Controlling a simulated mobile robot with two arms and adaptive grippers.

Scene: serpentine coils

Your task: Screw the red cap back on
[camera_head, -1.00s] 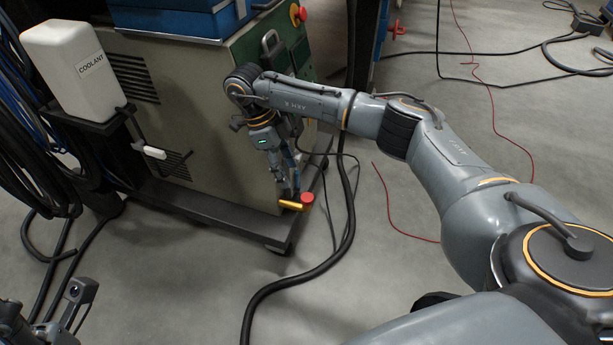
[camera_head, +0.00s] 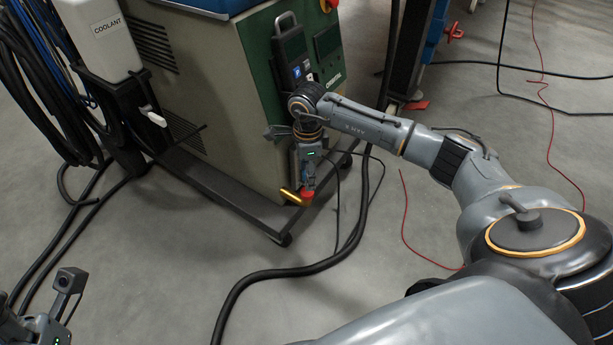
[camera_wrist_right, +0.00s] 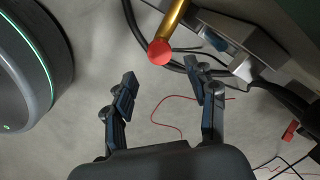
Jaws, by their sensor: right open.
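The red cap (camera_head: 306,196) is at the free end of the brass pipe (camera_head: 290,196), low at the machine's near corner. In the right wrist view the red cap (camera_wrist_right: 159,51) covers the end of the brass pipe (camera_wrist_right: 176,18); I cannot tell how far it is threaded on. My right gripper (camera_head: 307,184) is just above the cap in the head view and partly overlaps it. In the right wrist view my right gripper (camera_wrist_right: 162,84) is open and empty, with the cap beyond and between its fingertips. My left gripper (camera_head: 67,290) is at the lower left, away from the cap.
The beige machine (camera_head: 215,95) stands on a dark wheeled base (camera_head: 230,205) behind the pipe. A coolant bottle (camera_head: 100,40) is at its left. A thick black hose (camera_head: 290,272) and a thin red wire (camera_head: 405,215) lie on the floor. The floor in front is mostly clear.

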